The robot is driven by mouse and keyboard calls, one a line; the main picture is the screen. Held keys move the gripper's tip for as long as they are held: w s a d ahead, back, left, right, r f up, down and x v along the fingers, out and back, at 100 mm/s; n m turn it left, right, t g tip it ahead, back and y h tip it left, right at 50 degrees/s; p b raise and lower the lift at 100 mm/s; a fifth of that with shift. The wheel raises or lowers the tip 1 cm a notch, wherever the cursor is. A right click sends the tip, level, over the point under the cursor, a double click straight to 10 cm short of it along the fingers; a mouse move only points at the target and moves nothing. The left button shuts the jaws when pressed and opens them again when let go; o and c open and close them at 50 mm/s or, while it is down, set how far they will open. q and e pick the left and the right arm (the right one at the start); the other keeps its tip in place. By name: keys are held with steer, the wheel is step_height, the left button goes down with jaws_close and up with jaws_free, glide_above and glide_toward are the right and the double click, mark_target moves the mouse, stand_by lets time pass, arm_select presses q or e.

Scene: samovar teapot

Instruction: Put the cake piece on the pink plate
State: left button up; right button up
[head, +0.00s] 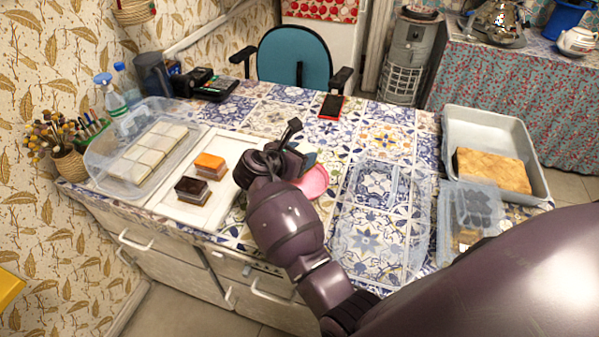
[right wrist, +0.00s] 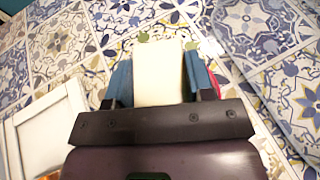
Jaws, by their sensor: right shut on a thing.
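My right gripper (head: 285,142) is over the tiled table, just left of the pink plate (head: 314,182). My arm hides part of the plate. In the right wrist view the blue fingers of the right gripper (right wrist: 158,80) are shut on a pale cream block, the cake piece (right wrist: 158,68). In the head view my gripper mostly hides this piece. A thin pink edge of the plate shows beside the right finger in the wrist view. I cannot tell the piece's height above the table. My left gripper is not in view.
An orange-topped cake (head: 210,162) and a dark-topped cake (head: 192,188) sit on a white board (head: 217,197) at left. A clear container (head: 97,160) holds several pale squares. Clear boxes (head: 385,215) and a grey tray (head: 482,125) are at right.

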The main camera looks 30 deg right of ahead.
steer(key=shift+f, duration=0.2)
step_height(320, 180, down, 5)
steer(key=shift+f+b, duration=0.2)
steer(key=shift+b, duration=0.65)
steer(key=shift+f, duration=0.2)
steer(key=shift+r, duration=0.15)
